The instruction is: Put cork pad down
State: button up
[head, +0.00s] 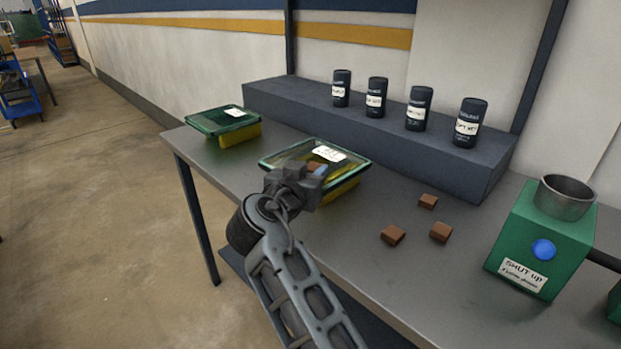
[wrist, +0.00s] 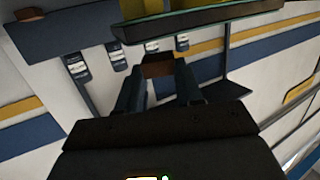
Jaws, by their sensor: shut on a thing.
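My gripper (head: 312,178) is shut on a small brown cork pad (wrist: 158,68), which sits between the two fingertips in the wrist view. In the head view the gripper is at the near edge of a yellow box with a green-rimmed glassy top (head: 345,168), and the held pad is mostly hidden. I cannot tell whether the gripper or pad touches this box. Three more brown cork pads lie on the grey table: one farther back (head: 428,201), one at the front left (head: 393,235) and one at the right (head: 440,232).
A similar green-topped yellow box (head: 235,122) stands at the table's far left. Several dark labelled canisters (head: 376,98) stand on a dark raised ledge (head: 285,108) at the back. A green machine with a metal cup (head: 540,245) stands right. The table (head: 375,275) is bare around the pads.

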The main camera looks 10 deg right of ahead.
jog(key=shift+f, duration=0.95)
jog(key=shift+f, duration=0.15)
jog(key=o, duration=1)
jog(key=shift+r, duration=0.2)
jog(key=b+v, duration=0.1)
jog(key=v, duration=1.1)
jog(key=shift+b, duration=0.4)
